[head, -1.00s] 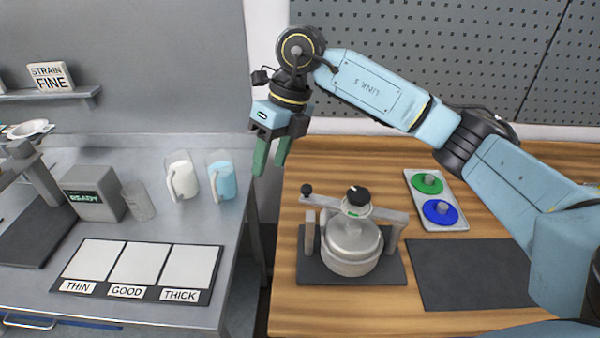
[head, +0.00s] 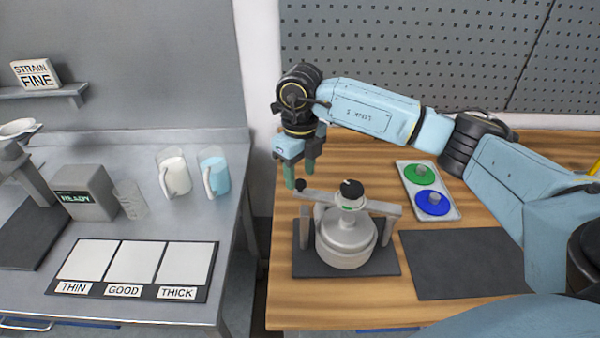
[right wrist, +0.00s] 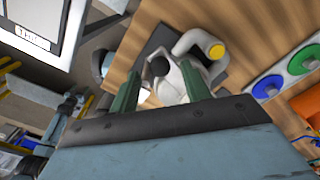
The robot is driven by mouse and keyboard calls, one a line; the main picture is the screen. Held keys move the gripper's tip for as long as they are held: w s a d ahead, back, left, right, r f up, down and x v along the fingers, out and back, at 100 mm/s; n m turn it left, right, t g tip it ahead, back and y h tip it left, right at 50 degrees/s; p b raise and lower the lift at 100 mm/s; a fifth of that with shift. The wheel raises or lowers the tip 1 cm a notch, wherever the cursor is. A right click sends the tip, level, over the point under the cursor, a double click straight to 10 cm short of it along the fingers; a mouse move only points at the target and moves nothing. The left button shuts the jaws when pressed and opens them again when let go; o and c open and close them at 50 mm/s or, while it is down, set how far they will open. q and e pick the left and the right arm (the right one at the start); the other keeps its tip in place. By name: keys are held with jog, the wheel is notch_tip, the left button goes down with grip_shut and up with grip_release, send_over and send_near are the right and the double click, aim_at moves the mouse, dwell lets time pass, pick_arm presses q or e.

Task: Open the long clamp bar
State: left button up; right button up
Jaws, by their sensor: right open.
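The long clamp bar (head: 372,205) is a grey bar lying across the top of a silver lidded pot (head: 346,240) between two posts. A black dial (head: 351,189) stands over the bar's middle. My left gripper is not in view.
The pot stands on a dark mat (head: 310,268) on the wooden table. A tray (head: 448,211) with green and blue discs lies to its right, above an empty dark mat (head: 460,262). The grey bench at left holds two jugs, a beaker and a "READY" box (head: 85,192).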

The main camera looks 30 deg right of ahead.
jog(key=shift+f, duration=0.65)
grip_shut()
